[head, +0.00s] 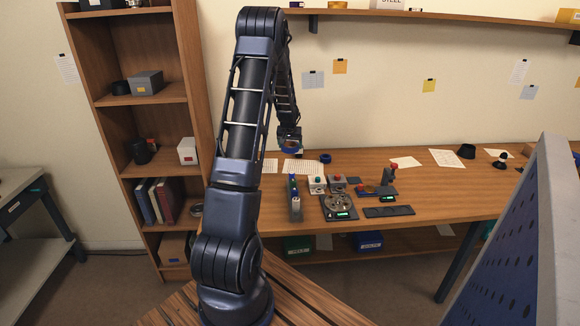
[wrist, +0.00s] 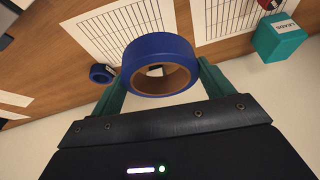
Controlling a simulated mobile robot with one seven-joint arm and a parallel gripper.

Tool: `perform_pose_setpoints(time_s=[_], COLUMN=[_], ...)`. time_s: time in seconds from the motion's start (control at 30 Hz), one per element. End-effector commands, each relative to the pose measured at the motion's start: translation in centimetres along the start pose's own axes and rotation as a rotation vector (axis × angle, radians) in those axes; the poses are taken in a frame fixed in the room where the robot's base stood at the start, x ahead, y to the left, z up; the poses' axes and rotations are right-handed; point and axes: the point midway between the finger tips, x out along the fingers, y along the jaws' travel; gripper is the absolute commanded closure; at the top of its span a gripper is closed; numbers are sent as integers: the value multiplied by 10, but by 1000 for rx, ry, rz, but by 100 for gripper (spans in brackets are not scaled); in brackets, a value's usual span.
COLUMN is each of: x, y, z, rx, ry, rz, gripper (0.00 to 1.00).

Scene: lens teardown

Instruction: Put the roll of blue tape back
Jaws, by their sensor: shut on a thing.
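A roll of blue tape (wrist: 158,46) with a brown core is held in my gripper (wrist: 160,82), between its two green fingers. In the head view my gripper (head: 289,141) hangs above the back left of the workbench (head: 440,205), with the held roll (head: 291,150) at its lower end, clear of the bench top. A second blue roll (head: 325,158) lies on the bench to the right of my gripper. It also shows at the left in the wrist view (wrist: 101,74).
Printed sheets (head: 300,167) lie on the bench below my gripper. Small devices and a round fixture (head: 340,203) stand in front. A teal labelled box (wrist: 283,40) is at the right in the wrist view. A tall shelf (head: 155,100) stands left and a wall shelf (head: 440,17) hangs above.

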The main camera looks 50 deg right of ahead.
Motion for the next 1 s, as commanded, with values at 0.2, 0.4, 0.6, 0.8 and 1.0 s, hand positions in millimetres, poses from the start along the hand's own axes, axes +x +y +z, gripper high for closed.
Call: perform_pose_setpoints(time_s=[0.2,0.4,0.6,0.8,1.0], x=[44,66,76,99,105], y=[0,0,0,0,0], z=[20,30,34,45,47], rx=[-1,-1,-1,-1,-1], ry=[-4,-1,-1,-2,0], rz=[0,0,0,0,0], gripper=[44,44,44,44,44])
